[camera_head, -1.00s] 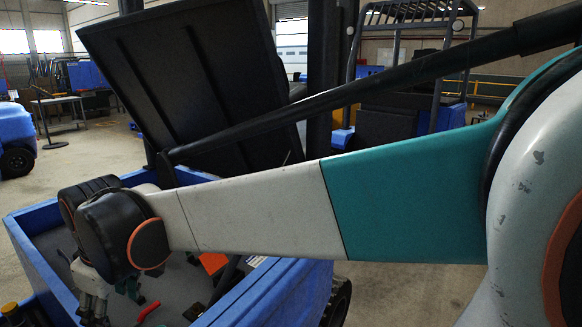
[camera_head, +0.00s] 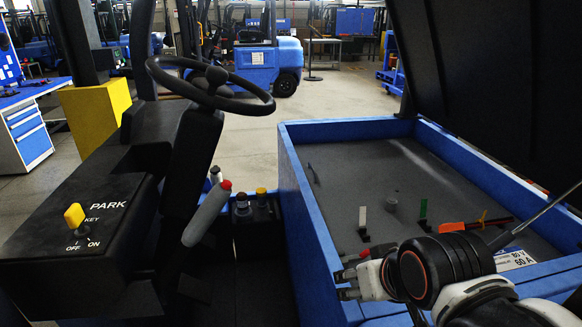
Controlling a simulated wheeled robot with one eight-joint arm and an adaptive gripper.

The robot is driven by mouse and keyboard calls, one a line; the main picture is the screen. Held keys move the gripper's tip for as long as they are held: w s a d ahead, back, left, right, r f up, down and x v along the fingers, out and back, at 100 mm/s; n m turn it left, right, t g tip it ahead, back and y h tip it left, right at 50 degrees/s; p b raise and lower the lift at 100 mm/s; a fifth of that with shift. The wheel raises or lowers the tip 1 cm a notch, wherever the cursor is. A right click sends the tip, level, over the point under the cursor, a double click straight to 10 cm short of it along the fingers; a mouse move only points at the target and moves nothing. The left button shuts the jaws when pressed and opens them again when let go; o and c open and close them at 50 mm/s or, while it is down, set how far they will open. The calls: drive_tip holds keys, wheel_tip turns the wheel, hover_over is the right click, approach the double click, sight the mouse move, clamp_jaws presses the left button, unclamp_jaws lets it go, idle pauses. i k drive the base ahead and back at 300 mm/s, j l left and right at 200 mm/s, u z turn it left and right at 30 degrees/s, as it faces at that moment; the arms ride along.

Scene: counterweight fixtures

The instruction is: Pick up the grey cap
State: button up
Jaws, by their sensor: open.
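A small grey round piece (camera_head: 392,205), which looks like the grey cap, stands on the grey floor of the blue open compartment (camera_head: 312,215). My gripper (camera_head: 340,284) is at the compartment's near left edge, at lower right in the picture. It is closer to the camera than the cap and apart from it. My black wrist joint hides part of the compartment's near side.
White (camera_head: 363,222), green (camera_head: 423,212) and orange-red (camera_head: 462,226) pieces lie near the cap. A raised black lid (camera_head: 490,80) stands at right.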

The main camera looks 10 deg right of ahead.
sight(390, 206)
drive_tip(key=z, duration=0.8)
